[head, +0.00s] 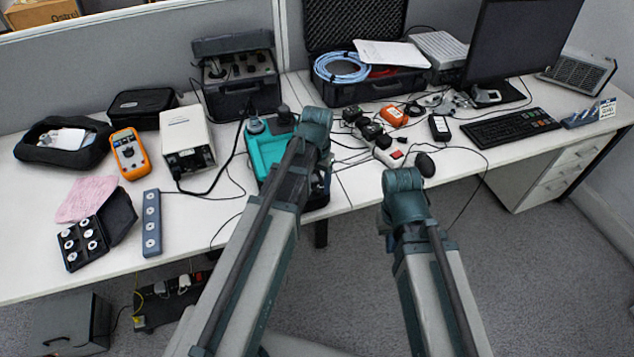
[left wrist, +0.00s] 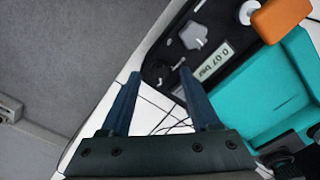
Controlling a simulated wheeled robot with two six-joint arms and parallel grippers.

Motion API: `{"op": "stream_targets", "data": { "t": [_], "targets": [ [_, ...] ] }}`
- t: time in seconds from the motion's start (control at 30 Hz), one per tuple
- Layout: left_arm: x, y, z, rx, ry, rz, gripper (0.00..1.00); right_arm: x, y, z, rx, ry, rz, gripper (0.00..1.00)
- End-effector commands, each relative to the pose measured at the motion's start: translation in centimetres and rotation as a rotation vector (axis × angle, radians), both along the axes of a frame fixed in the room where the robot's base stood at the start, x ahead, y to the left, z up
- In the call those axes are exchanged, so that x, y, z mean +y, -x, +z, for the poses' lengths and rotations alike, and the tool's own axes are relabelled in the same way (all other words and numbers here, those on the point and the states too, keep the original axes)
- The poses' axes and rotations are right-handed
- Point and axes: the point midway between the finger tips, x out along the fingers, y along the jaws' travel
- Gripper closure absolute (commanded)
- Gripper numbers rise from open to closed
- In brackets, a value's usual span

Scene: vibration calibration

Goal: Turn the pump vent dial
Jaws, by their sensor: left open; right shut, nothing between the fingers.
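The teal pump (head: 267,152) stands on the desk, partly hidden behind my left arm. In the left wrist view its teal body (left wrist: 262,92) fills the right side, and its dark front panel (left wrist: 215,88) carries a small readout (left wrist: 215,61) seen upside down. A pale grey knob (left wrist: 194,37) and a black knob (left wrist: 157,73) sit on this panel; I cannot tell which is the vent dial. My left gripper (left wrist: 159,75) is open, its blue fingertips on either side of the black knob in the picture; contact cannot be told. My right gripper's fingers do not show.
A grey-white instrument (head: 187,138) and an orange meter (head: 130,153) stand left of the pump. Plugs and cables (head: 370,132) lie to its right. A black case (head: 375,85) is behind. The desk's front edge runs close by the pump.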

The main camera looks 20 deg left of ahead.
Motion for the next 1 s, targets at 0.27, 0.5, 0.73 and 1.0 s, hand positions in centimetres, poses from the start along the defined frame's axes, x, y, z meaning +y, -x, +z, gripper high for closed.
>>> {"op": "stream_targets", "data": {
  "t": [0.27,0.5,0.73,1.0],
  "targets": [
    [0.0,0.0,4.6,0.000,0.000,0.000,0.38,0.0,0.0,4.6,0.000,0.000,0.000,1.00],
    [0.0,0.0,8.3,0.000,0.000,0.000,0.38,0.0,0.0,8.3,0.000,0.000,0.000,1.00],
    [0.0,0.0,11.5,0.000,0.000,0.000,0.38,0.0,0.0,11.6,0.000,0.000,0.000,1.00],
    [0.0,0.0,12.5,0.000,0.000,0.000,0.38,0.0,0.0,12.5,0.000,0.000,0.000,1.00]
  ]
}}
